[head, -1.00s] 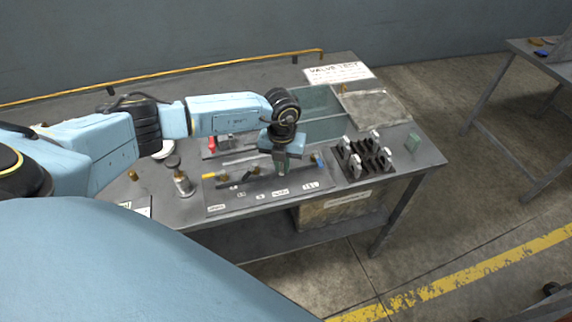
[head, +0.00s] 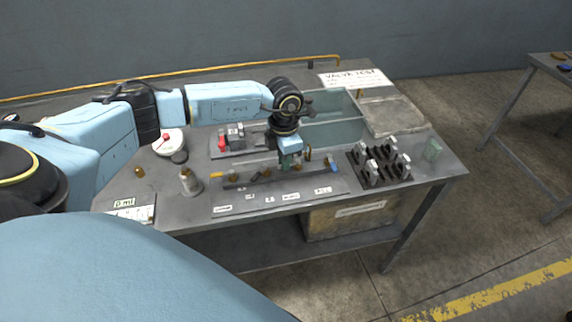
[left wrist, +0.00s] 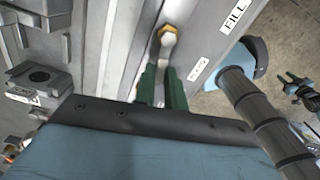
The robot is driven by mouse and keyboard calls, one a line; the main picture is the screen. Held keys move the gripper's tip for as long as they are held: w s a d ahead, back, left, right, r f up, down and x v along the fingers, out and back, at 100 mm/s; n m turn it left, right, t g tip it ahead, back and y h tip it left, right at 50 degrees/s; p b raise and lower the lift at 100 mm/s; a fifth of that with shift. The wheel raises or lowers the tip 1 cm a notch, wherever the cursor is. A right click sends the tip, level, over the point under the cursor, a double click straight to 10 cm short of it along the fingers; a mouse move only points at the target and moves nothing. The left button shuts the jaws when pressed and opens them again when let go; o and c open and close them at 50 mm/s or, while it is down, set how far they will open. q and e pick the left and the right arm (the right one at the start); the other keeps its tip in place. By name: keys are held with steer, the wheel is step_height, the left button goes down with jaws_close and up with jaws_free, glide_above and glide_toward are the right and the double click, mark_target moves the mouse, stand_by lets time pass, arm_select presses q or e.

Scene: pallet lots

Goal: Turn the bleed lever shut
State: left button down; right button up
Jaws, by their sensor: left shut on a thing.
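A row of valves stands on a grey manifold plate (head: 262,206) along the bench's front, with a label under each; most labels are too small to read. My left gripper (head: 285,165) points down into the row, right of its middle, shut on a valve lever that its fingers mostly hide. In the left wrist view its green fingers (left wrist: 162,88) are close together, with a brass valve fitting (left wrist: 167,36) just beyond and a FILL label (left wrist: 235,16) to the right. My right gripper seems to show small and dark (left wrist: 300,86) at the right edge there; its jaws are unclear.
A black rack with grey parts (head: 380,165) is to the right. A teal tray (head: 330,135) and a VALVE TEST sign (head: 354,78) lie behind. A gauge (head: 168,141) is at back left.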

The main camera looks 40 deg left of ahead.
arm_select(q)
steer(key=shift+w+a+m+b, duration=0.35)
steer(key=shift+m+b, duration=0.15)
steer(key=shift+m, duration=0.5)
steer(key=c, duration=1.5)
jaws_free()
steer(key=shift+o, duration=0.2)
steer(key=shift+s+r, duration=0.1)
step_height(320, 180, up, 13)
steer(key=shift+r, duration=0.15)
